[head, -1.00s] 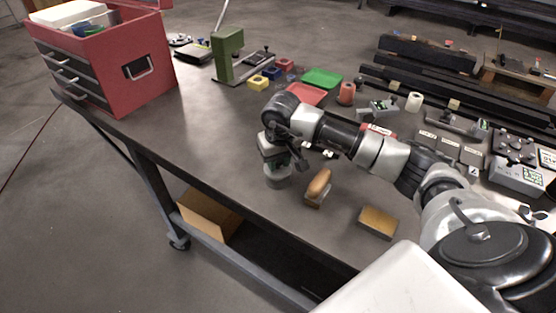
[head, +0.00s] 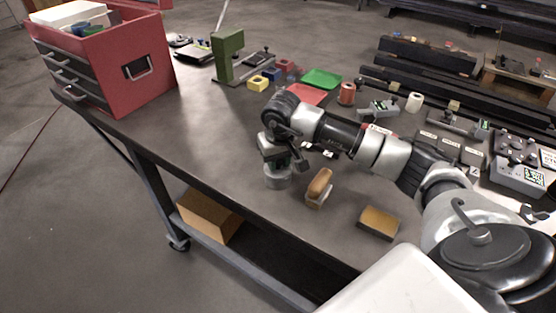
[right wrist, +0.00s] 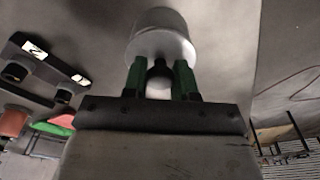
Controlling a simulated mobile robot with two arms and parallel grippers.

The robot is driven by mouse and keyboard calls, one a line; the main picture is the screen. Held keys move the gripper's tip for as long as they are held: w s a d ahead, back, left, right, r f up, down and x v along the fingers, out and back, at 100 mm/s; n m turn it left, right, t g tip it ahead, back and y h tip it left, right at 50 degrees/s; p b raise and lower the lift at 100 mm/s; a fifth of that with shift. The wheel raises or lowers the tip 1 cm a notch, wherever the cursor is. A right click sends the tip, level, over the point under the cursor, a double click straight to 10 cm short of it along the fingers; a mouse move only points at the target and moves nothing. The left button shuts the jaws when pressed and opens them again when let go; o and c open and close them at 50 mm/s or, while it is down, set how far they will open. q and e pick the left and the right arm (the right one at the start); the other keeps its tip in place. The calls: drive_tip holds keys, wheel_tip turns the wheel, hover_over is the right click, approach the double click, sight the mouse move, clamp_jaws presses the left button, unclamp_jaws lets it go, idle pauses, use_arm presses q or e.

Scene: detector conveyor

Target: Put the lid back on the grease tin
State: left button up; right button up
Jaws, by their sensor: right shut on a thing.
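The grease tin (head: 278,181) is a small grey metal cylinder standing upright near the front edge of the workbench. My right gripper (head: 281,165) points down directly over it. In the right wrist view, my right gripper (right wrist: 160,80) has green fingers shut on a small dark knob in the middle of a pale round lid (right wrist: 162,48). The lid is in line with the cylinder of the tin (right wrist: 158,20). I cannot tell whether the lid sits fully down on the rim. My left gripper is not in view.
A wooden-handled brush (head: 319,186) and a yellow-topped block (head: 379,222) lie right of the tin. A red toolbox (head: 140,85) stands at the far left, a green press (head: 228,57) behind. Red and green trays (head: 321,79) lie farther back. Bench left of the tin is clear.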

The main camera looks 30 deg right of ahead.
drive_tip(key=shift+f+b, duration=0.2)
drive_tip(key=shift+b, duration=0.45)
idle(0.8)
drive_tip(key=o, duration=1)
drive_tip(key=shift+o, duration=0.3)
drive_tip(key=o, duration=0.4)
drive_tip(key=shift+r, duration=0.15)
drive_tip(key=shift+r+p, duration=1.75)
drive_tip(key=shift+r, duration=1.65)
